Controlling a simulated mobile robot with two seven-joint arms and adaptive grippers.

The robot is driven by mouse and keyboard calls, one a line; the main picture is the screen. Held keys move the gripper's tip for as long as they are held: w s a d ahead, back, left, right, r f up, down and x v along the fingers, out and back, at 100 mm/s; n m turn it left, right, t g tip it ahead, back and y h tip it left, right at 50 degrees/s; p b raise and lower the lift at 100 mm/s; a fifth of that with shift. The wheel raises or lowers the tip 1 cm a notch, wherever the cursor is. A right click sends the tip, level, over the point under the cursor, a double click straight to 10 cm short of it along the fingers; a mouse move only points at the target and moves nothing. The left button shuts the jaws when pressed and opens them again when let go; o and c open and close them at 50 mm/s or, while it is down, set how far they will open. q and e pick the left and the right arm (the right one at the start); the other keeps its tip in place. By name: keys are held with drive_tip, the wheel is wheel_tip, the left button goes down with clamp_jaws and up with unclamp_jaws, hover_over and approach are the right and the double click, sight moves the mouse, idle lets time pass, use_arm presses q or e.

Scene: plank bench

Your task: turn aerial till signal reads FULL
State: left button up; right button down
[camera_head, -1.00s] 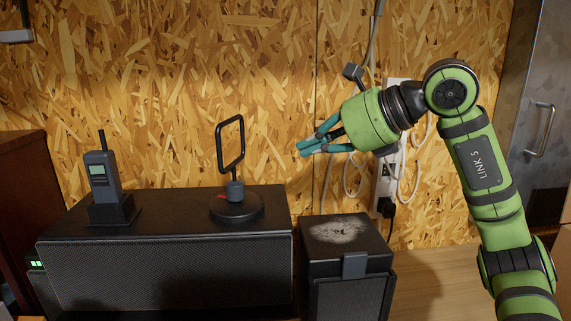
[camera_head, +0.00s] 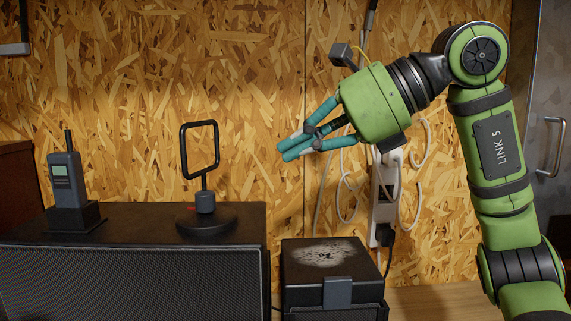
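The aerial (camera_head: 200,149) is a black squarish loop on a short stem, upright on a round dark base (camera_head: 208,220) with a small red mark at its left. It stands on a wide black mesh-fronted box (camera_head: 130,285). A handheld radio (camera_head: 66,180) with a pale green screen stands in a dock to its left; the screen's reading is too small to make out. No FULL reading is legible. My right gripper (camera_head: 283,150) has teal fingers with their tips together, empty, to the right of the loop and apart from it. My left gripper is not in view.
A smaller black box (camera_head: 325,262) with a dusty top stands right of the mesh-fronted box. White cables and a power strip (camera_head: 384,200) hang on the chipboard wall behind my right arm. A metal door with a handle (camera_head: 552,147) is at the right.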

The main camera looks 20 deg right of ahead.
sight(203, 168)
drive_tip(key=p+x, duration=0.1)
drive_tip(key=x, duration=0.3)
drive_tip(key=r+p+x, duration=0.1)
drive_tip(key=x, duration=0.3)
drive_tip(key=a+r+p+x, duration=0.1)
drive_tip(key=x, duration=0.3)
drive_tip(key=shift+w+f, duration=0.1)
drive_tip(key=shift+w, duration=0.25)
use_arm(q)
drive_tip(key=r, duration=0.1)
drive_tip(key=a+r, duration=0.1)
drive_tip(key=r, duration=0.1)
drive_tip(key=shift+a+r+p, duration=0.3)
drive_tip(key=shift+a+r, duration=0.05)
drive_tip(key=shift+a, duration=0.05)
use_arm(e)
drive_tip(key=shift+w+a+f, duration=0.15)
drive_tip(key=shift+w+a, duration=0.05)
drive_tip(key=shift+w, duration=0.05)
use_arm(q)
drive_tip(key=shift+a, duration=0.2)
use_arm(e)
drive_tip(key=shift+a, duration=0.1)
